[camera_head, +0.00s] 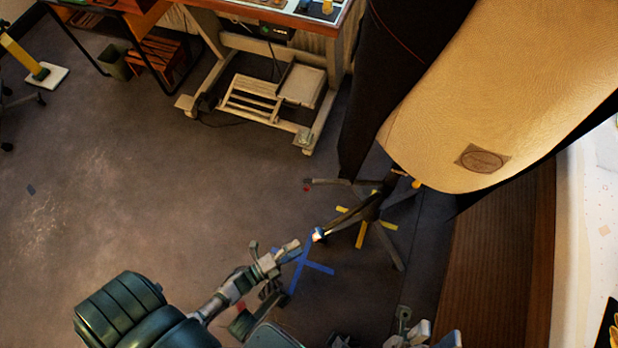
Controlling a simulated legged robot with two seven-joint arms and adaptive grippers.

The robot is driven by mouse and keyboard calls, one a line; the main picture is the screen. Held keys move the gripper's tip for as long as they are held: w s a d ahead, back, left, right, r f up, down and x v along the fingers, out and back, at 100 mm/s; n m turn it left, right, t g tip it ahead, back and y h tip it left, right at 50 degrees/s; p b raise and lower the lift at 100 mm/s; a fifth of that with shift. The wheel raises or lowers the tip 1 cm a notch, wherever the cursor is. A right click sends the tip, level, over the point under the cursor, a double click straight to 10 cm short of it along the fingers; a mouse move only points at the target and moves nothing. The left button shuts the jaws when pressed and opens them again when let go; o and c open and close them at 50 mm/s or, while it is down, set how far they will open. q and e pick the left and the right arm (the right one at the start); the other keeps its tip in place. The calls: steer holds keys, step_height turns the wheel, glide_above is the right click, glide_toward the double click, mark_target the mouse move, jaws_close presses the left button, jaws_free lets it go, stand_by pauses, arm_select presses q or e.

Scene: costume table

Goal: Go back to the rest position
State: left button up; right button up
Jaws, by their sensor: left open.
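My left arm comes in from the bottom left, with a dark green rounded upper part. My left gripper (275,258) is open and empty, held above the floor beside blue tape marks. My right gripper (408,332) shows only in part at the bottom edge, right of centre. Its fingers are cut off by the frame, so their opening is unclear. No object is seen in either gripper.
A large tan leather-like piece (500,90) and dark cloth hang at the upper right, above a wheeled stand base (370,208). A workbench frame (215,45) stands at the back. The brown floor (130,190) on the left is mostly clear.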

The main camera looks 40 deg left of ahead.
arm_select(q)
steer(key=shift+v, duration=1.1)
